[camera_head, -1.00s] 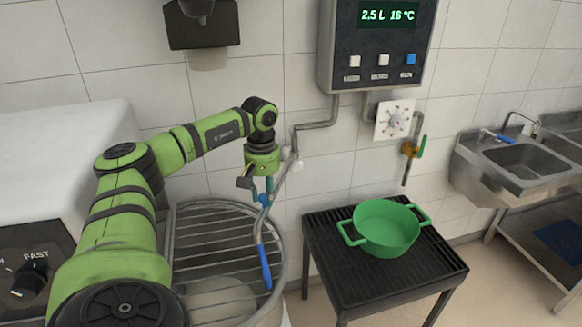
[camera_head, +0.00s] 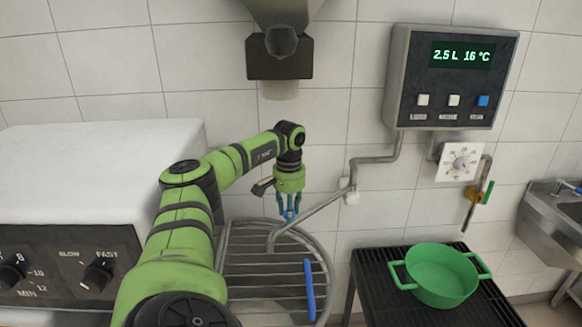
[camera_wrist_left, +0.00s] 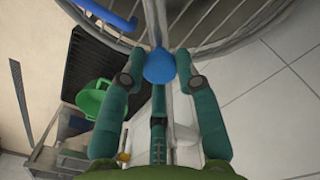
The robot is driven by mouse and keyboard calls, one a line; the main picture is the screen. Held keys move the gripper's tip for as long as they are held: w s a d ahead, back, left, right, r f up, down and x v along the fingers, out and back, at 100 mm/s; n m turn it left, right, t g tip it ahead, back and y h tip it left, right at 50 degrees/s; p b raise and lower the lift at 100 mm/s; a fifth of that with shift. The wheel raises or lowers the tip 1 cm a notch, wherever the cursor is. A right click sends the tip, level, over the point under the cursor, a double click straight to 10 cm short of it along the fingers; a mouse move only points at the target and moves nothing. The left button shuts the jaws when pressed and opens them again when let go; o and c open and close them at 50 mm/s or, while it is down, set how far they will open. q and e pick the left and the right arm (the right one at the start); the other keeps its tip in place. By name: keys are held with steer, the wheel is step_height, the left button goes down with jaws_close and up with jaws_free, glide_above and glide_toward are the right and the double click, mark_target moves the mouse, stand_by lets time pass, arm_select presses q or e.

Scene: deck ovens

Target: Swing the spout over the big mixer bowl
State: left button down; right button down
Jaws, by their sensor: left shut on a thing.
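The spout (camera_head: 322,208) is a thin grey pipe that runs from its wall joint down to the left. Its bent end (camera_head: 270,244) hangs above the back part of the big mixer bowl's wire guard (camera_head: 326,262). The bowl (camera_head: 262,308) shows only partly through the bars. My left gripper (camera_head: 289,212) is at the spout, above the guard's back edge. In the left wrist view its fingers (camera_wrist_left: 160,78) are shut on the spout's blue knob (camera_wrist_left: 159,66), with the pipe passing through there. My right gripper is not in view.
A blue handle (camera_head: 309,290) lies at the guard's right side. A green pot (camera_head: 442,275) stands on a black slatted stand (camera_head: 373,290) to the right. A water meter box (camera_head: 452,78) hangs on the wall. The white mixer housing (camera_head: 90,165) stands to the left.

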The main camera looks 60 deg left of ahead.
arm_select(q)
steer(key=shift+s+a, duration=0.15)
steer(key=c, duration=0.9)
jaws_free()
steer(key=shift+a, duration=0.2)
steer(key=shift+r, duration=0.15)
step_height(320, 180, up, 7)
steer(key=shift+r, duration=0.1)
